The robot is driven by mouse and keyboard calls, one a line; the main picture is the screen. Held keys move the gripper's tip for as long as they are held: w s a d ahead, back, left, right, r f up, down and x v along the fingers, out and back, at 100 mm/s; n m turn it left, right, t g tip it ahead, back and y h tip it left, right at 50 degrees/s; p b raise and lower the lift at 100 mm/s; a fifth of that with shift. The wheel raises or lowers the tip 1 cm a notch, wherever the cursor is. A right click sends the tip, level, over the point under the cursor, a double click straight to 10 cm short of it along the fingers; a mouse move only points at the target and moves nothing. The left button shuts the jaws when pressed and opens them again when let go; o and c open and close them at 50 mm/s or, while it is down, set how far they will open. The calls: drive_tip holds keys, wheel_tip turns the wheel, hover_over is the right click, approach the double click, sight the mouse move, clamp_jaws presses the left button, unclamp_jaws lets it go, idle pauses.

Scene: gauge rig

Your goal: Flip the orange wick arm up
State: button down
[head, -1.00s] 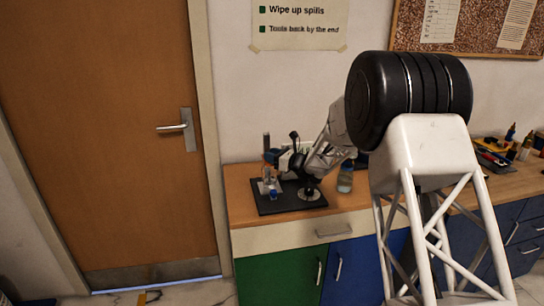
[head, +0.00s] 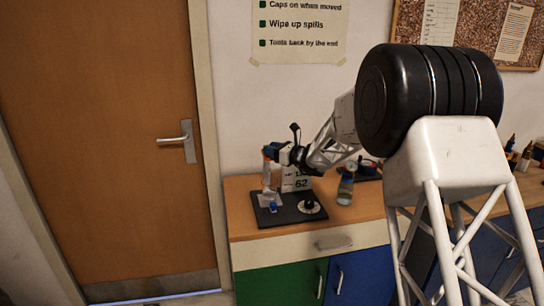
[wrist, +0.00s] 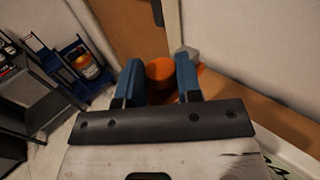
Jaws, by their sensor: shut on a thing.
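The orange wick arm (wrist: 160,70) shows in the wrist view as a rounded orange end between the two blue fingers. My gripper (wrist: 159,82) is shut on it. In the head view my gripper (head: 270,152) reaches in from the right, above the left part of the rig's black base plate (head: 290,217).
A small blue part (head: 273,208) and a round black dial (head: 310,207) sit on the plate. A white card reading 62 (head: 301,183) stands behind. A bottle (head: 346,188) stands to the right on the wooden counter. A brown door (head: 100,140) is at left.

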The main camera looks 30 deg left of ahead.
drive_tip(key=shift+r, duration=0.25)
drive_tip(key=c, duration=0.8)
unclamp_jaws()
drive_tip(key=shift+d+f, duration=0.1)
drive_tip(key=d, duration=0.7)
drive_tip(key=shift+d, duration=0.35)
